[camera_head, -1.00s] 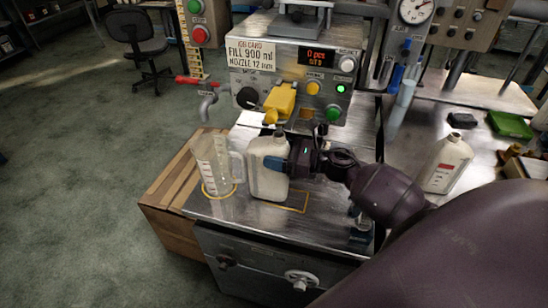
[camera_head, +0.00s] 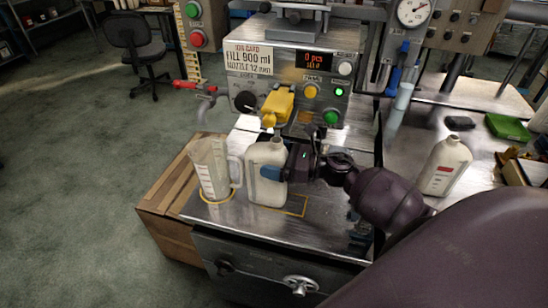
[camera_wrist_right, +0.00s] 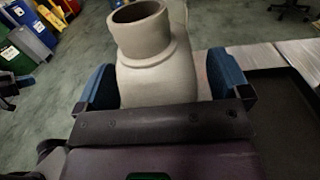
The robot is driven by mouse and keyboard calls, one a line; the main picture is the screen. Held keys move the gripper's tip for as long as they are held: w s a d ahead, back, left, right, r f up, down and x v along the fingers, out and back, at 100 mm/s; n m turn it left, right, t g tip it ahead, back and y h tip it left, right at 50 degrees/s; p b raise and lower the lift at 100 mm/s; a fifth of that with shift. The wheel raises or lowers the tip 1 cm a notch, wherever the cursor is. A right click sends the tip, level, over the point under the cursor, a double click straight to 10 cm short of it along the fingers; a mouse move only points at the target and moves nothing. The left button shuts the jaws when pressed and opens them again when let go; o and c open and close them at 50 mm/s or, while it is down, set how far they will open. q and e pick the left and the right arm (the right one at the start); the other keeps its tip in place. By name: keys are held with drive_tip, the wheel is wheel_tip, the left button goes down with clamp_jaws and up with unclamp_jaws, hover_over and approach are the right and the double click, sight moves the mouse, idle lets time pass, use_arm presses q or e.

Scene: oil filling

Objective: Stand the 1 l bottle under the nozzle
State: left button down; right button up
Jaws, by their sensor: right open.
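A white bottle (camera_head: 265,185) stands upright on the steel bench plate, at the left part of a yellow outlined mark (camera_head: 303,213). Its open mouth is just below the yellow nozzle (camera_head: 269,122), slightly to its right in the head view. My right gripper (camera_head: 272,173) comes in from the right at the bottle's upper body. In the right wrist view the gripper (camera_wrist_right: 157,82) is open, with blue fingers on either side of the bottle (camera_wrist_right: 150,50). Whether the fingers touch it is unclear. My left gripper is not in view.
A clear measuring jug (camera_head: 211,170) stands close left of the bottle. A second white bottle (camera_head: 445,166) stands on the right bench, near a green tray (camera_head: 507,127). The filling machine (camera_head: 290,75) rises behind. A wooden crate (camera_head: 165,215) is at the left.

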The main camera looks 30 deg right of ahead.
drive_tip(key=b+v, duration=0.1)
drive_tip(key=v, duration=0.9)
drive_tip(key=shift+s+d+b, duration=0.25)
drive_tip(key=shift+s+b, duration=0.1)
drive_tip(key=shift+b, duration=0.05)
